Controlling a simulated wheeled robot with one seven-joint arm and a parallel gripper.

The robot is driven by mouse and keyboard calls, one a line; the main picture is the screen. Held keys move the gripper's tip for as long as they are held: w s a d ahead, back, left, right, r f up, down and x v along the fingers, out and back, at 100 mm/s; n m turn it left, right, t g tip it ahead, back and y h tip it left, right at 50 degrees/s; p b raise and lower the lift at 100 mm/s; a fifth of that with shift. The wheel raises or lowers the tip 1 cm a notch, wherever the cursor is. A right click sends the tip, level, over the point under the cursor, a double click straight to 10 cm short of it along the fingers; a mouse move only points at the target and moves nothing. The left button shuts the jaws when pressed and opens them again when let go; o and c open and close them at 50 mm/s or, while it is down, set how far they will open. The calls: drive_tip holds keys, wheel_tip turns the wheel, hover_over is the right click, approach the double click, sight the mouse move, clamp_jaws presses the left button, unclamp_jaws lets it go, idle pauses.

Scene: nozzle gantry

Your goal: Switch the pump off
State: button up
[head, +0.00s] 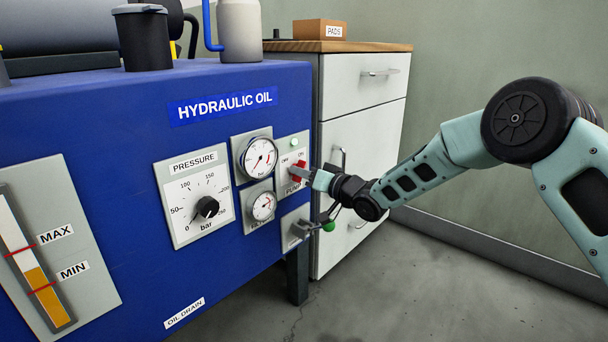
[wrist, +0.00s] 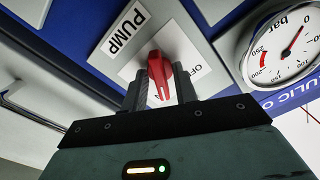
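The pump switch is a red rotary knob (head: 299,172) on a pale plate at the right end of the blue hydraulic oil unit. In the wrist view the knob (wrist: 166,72) has its handle between my two fingers, with one finger close against each side. My gripper (head: 313,176) is shut on this handle. The wrist view shows my gripper (wrist: 161,88) from behind. The handle points away from PUMP, toward the mostly hidden ON mark. A pale green lamp (head: 294,142) sits above the switch.
Two round gauges (head: 258,156) sit just left of the switch, and a pressure dial (head: 206,208) is further left. A green-tipped lever (head: 328,226) sticks out below my gripper. A drawer cabinet (head: 360,90) stands close behind on the right. The floor in front is clear.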

drive_tip(key=shift+n, duration=0.3)
drive_tip(key=n, duration=1.1)
idle(0.3)
drive_tip(key=shift+n, duration=0.3)
idle(0.3)
drive_tip(key=o, duration=0.6)
drive_tip(key=p+v, duration=0.5)
drive_tip(key=v, duration=1.2)
drive_tip(key=shift+d, duration=0.2)
drive_tip(key=shift+s, duration=0.15)
